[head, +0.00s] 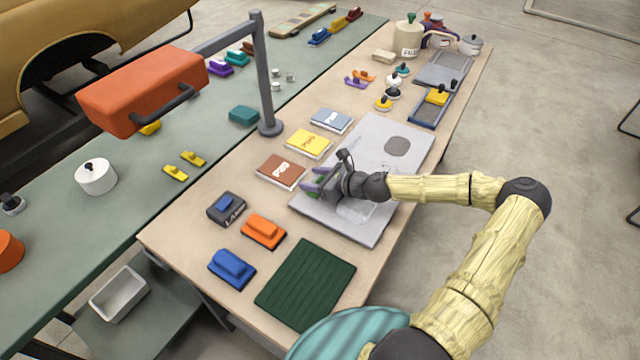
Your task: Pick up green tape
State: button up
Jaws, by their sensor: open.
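My gripper (308,187) is open over the left edge of the grey board (372,220), just right of the brown packet (281,170). Its fingers show purple and green. I cannot tell whether that green belongs to the fingers or to something between them. No roll of green tape is clear. A teal-green block (244,115) lies on the green bench near the lamp post, well away from my gripper. A small teal round item (403,70) sits farther back on the beige table. I cannot tell whether either is the tape.
Yellow (309,144) and blue (331,120) packets lie behind the gripper. Orange (263,231), dark (227,208) and blue (232,268) blocks and a dark green ribbed mat (306,284) lie in front. A lamp post (266,80) with an orange head (142,90) rises at left.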

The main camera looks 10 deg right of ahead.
jog(key=shift+s, duration=0.1)
jog(key=c, duration=1)
jog(key=shift+r, duration=0.2)
jog(key=shift+c, duration=0.2)
notch_tip(320, 180, up, 10)
jog(key=shift+b, duration=0.3)
jog(key=shift+f, duration=0.15)
